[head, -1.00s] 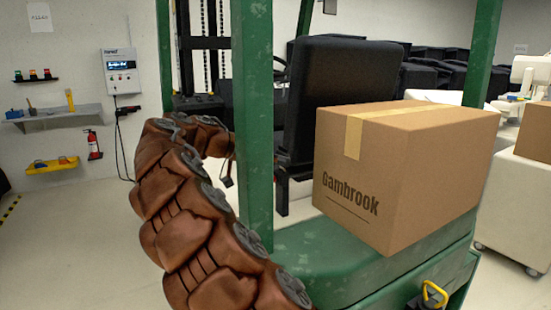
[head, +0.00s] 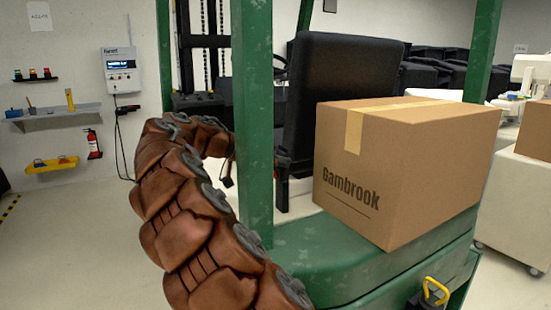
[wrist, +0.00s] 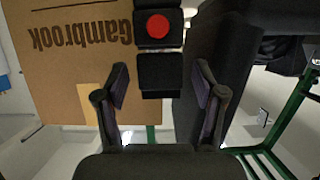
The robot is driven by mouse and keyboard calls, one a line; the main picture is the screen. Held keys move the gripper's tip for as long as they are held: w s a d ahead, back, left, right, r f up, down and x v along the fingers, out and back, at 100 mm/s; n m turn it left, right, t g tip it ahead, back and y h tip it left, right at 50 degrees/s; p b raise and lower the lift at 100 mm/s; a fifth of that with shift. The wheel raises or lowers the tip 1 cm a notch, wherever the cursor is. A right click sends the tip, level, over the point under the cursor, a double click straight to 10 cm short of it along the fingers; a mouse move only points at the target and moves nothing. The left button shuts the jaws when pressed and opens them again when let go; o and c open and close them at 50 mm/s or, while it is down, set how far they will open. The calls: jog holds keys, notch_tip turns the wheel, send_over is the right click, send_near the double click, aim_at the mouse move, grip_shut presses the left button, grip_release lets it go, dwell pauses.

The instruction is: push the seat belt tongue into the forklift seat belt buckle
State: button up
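In the wrist view a black buckle-like block with a round red button (wrist: 157,25) lies ahead, between the carton and the dark seat. A second black block (wrist: 162,72) sits just below it, between my fingers; I cannot tell whether it is the tongue or part of the buckle. My gripper (wrist: 161,80) is open, with a finger on each side of this block and a small gap to each. In the head view only a small dark part of my gripper (head: 228,181) shows beside the green post; the rest is hidden. The buckle and tongue are not visible there.
The green forklift post (head: 252,120) stands close to my arm. A brown Gambrook carton (head: 350,185) rests on the green body, beside the black seat (head: 335,105). A yellow handle (head: 435,290) is at lower right. Open floor lies at left.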

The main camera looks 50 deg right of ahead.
jog(key=shift+o, duration=0.3)
jog(key=v, duration=1.2)
